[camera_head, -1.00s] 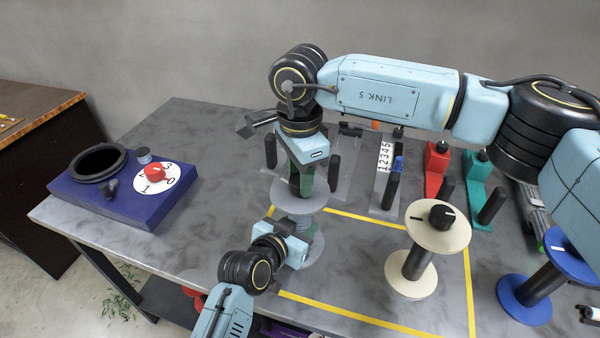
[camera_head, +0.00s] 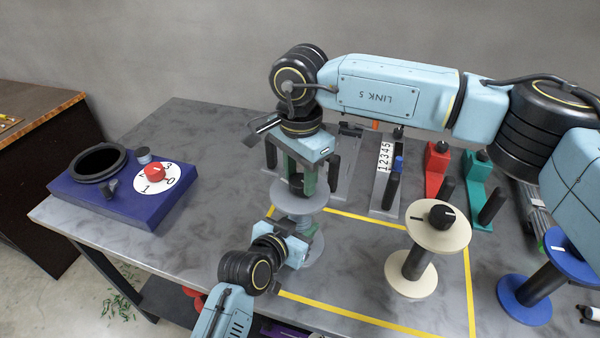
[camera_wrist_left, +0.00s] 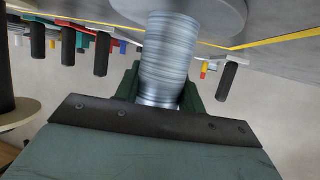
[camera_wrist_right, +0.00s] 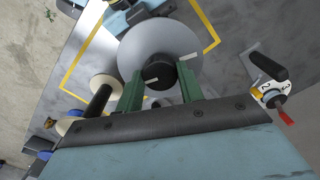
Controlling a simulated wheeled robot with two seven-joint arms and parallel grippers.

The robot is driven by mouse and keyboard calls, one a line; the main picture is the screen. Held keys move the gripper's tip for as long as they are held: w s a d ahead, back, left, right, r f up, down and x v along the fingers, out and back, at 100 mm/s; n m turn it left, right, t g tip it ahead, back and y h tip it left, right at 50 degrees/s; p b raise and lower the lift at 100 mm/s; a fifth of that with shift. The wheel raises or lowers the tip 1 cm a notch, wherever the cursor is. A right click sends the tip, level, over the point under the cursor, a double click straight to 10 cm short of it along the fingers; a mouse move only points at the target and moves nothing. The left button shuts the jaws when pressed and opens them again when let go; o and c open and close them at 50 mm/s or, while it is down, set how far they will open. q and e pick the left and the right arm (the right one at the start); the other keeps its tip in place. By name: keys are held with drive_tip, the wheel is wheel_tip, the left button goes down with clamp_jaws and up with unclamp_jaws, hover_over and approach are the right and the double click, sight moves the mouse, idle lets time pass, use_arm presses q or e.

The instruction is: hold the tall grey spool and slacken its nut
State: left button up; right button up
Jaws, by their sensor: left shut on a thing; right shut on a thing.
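The tall grey spool (camera_head: 299,201) stands upright at the left end of the yellow-outlined area. My left gripper (camera_head: 303,238) is shut on its ribbed grey shaft, which shows close up between green fingers in the left wrist view (camera_wrist_left: 168,55). My right gripper (camera_head: 302,178) points down from above and is shut on the black nut (camera_head: 296,181) at the spool's top. In the right wrist view the nut (camera_wrist_right: 178,75) sits between the green fingers over the grey top flange (camera_wrist_right: 150,45). White marks show by the nut; the fingers hide part of its sides.
A cream spool (camera_head: 437,236) with a black nut stands to the right, and a blue spool (camera_head: 523,299) beyond it. Red (camera_head: 436,170) and teal (camera_head: 478,178) stands line the back. A purple box (camera_head: 125,190) with a red dial is at left. The table between is clear.

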sight(300, 179)
use_arm(q)
drive_tip(key=shift+f, duration=0.15)
use_arm(e)
drive_tip(key=o, duration=1)
wheel_tip(300, 179, up, 12)
use_arm(q)
drive_tip(key=o, duration=1.3)
drive_tip(key=shift+c, duration=0.2)
